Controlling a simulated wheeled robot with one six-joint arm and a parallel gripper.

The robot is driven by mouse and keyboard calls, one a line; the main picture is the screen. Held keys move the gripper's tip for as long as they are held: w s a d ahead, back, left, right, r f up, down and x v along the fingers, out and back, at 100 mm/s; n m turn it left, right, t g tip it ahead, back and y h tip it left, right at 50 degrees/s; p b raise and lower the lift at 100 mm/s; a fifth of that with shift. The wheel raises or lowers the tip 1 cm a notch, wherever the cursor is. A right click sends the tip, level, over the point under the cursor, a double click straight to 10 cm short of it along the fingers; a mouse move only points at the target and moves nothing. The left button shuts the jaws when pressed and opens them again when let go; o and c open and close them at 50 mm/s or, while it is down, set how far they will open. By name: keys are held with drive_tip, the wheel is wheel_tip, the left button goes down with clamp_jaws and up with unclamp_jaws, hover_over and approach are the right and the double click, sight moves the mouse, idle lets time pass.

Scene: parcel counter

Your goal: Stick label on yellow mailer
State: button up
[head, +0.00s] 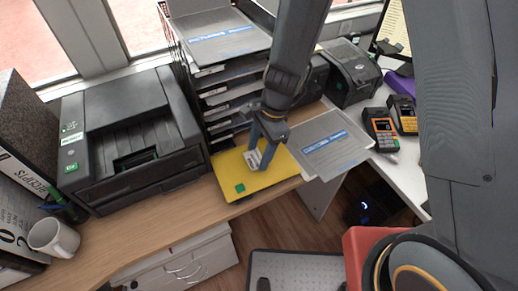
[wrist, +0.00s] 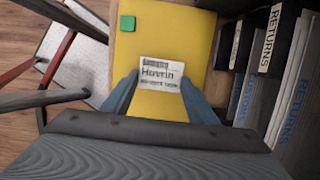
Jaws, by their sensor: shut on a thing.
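The yellow mailer (head: 270,180) lies flat on the wooden counter beside the paper rack, with a small green square (head: 240,188) near its front left corner. It also shows in the wrist view (wrist: 190,40), with the green square at its upper left. My gripper (head: 259,162) is over the mailer, its blue fingers pointing down. It is shut on a white printed label (wrist: 161,75), which reads something like "Howrin". The label also shows between the fingers in the head view (head: 254,158). I cannot tell whether the label touches the mailer.
A black printer (head: 130,135) stands left of the mailer. A grey mailer (head: 330,143) lies to the right, near card readers (head: 381,130). A white mug (head: 54,238) stands at far left.

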drive_tip(key=shift+f, duration=0.25)
drive_tip(key=o, duration=0.7)
drive_tip(key=shift+o, duration=0.2)
drive_tip(key=shift+r, duration=0.1)
drive_tip(key=shift+p+v, duration=2.7)
drive_tip(key=shift+p, duration=0.05)
drive_tip(key=s+a+p+v, duration=0.1)
drive_tip(key=p+v, duration=0.4)
drive_tip(key=v, duration=0.2)
drive_tip(key=shift+w+r+p, duration=0.2)
drive_tip(key=shift+r+p, duration=0.2)
drive_tip(key=shift+r, duration=0.15)
